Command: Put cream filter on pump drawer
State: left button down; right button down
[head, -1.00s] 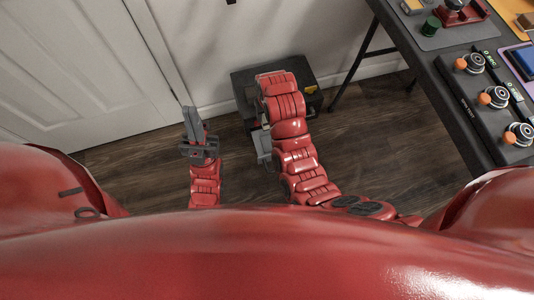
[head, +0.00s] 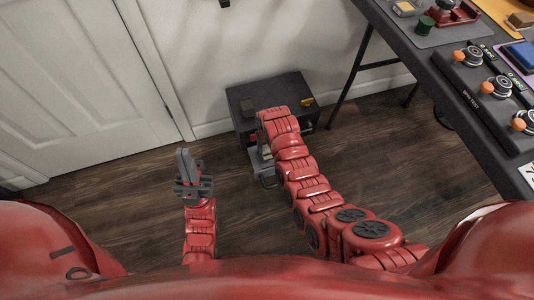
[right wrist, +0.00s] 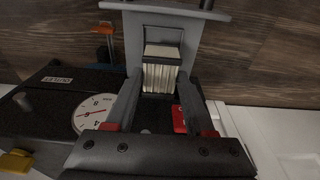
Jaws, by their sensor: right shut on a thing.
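The pump (head: 246,92) is a dark box on the floor against the wall, with its light grey drawer (head: 262,164) out on the near side. In the right wrist view the grey drawer (right wrist: 180,22) lies past my fingertips. The cream filter (right wrist: 160,76), a pleated block with a dark frame, sits between the fingertips of my right gripper (right wrist: 162,92), which is shut on it. The filter is over the drawer; whether it rests on it I cannot tell. My right arm hides it in the head view. My left gripper (head: 187,170) hangs over the floor, apart from the pump, its jaw gap unclear.
A white door (head: 75,80) is at the left. The floor between is clear.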

aim_at(267, 149)
jog(key=shift+f+b, duration=0.55)
jog(key=shift+f, duration=1.4)
jog(key=shift+f, duration=0.1)
jog(key=shift+c, duration=1.3)
grip_release()
